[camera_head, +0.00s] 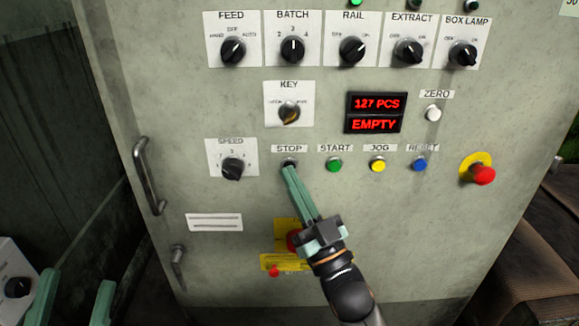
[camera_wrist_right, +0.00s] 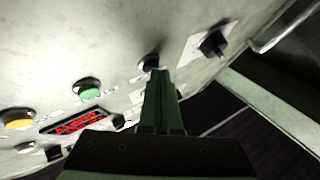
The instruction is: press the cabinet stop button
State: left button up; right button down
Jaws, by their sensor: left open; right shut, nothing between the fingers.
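The cabinet stop button (camera_head: 289,161) is a small dark button under the STOP label, left of the green START button (camera_head: 334,165). My right gripper (camera_head: 290,170) is shut and empty, its green fingers pointing up at the stop button, with the tips overlapping its lower edge. In the right wrist view the dark stop button (camera_wrist_right: 149,61) shows just beyond the tips of the shut right gripper (camera_wrist_right: 159,73). I cannot tell whether the tips touch it or whether it is pushed in. My left gripper (camera_head: 75,296) is open and empty at the lower left, away from the panel buttons.
A yellow JOG button (camera_head: 378,165), a blue RESET button (camera_head: 419,164) and a red mushroom button (camera_head: 482,174) lie to the right. The SPEED knob (camera_head: 232,168) is to the left. The display (camera_head: 375,113) reads 127 PCS, EMPTY. A door handle (camera_head: 149,176) sticks out at left.

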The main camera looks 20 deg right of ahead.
jog(key=shift+w, duration=0.15)
dwell(0.4)
jog(key=shift+s+a+p, duration=0.2)
jog(key=shift+s+p, duration=0.1)
jog(key=shift+s, duration=0.55)
jog(key=shift+s, duration=0.1)
jog(key=shift+s+a+p, duration=0.2)
jog(key=shift+s+a, duration=0.05)
jog(key=shift+s, duration=0.55)
jog(key=shift+s+a+p, duration=0.15)
jog(key=shift+s+a, duration=0.15)
jog(key=shift+s, duration=0.5)
jog(key=shift+s+a+p, duration=0.2)
jog(key=shift+s+a, duration=0.05)
jog(key=shift+s, duration=0.55)
jog(key=shift+w, duration=0.1)
